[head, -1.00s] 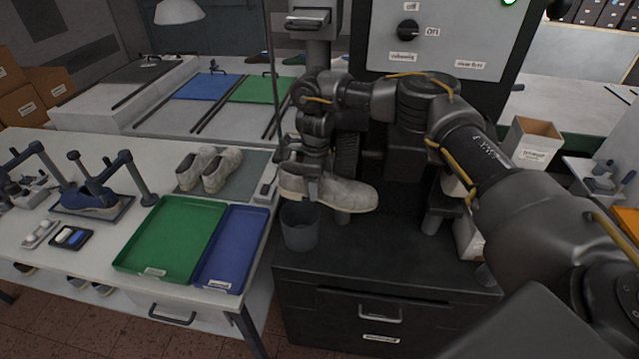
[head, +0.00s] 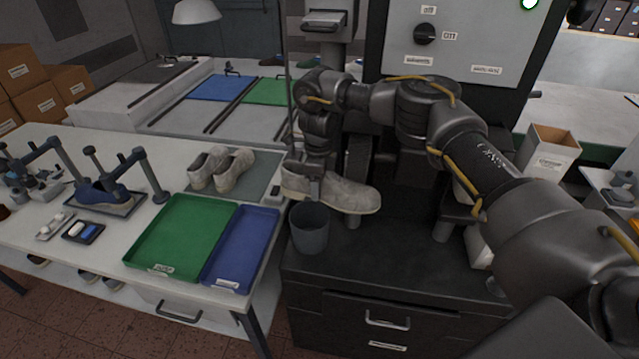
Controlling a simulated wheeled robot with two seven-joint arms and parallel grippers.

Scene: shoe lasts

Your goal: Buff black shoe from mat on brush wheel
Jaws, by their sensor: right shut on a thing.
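My right gripper (head: 315,186) is shut on a light grey-beige shoe (head: 345,193), not a black one. It holds the shoe near its left end, above the dark cabinet top, with the toe to the right. The dark brush wheel (head: 358,158) stands just behind the shoe, partly hidden by my arm and the shoe. I cannot tell whether they touch. A grey mat (head: 262,172) on the white table bears two more light grey shoes (head: 220,168). My left gripper is not in view.
A grey bin (head: 309,230) stands below the held shoe. A green tray (head: 180,233) and a blue tray (head: 241,246) lie at the white table's right end. A control panel with a knob (head: 425,34) rises behind my right arm. An open carton (head: 548,150) is at right.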

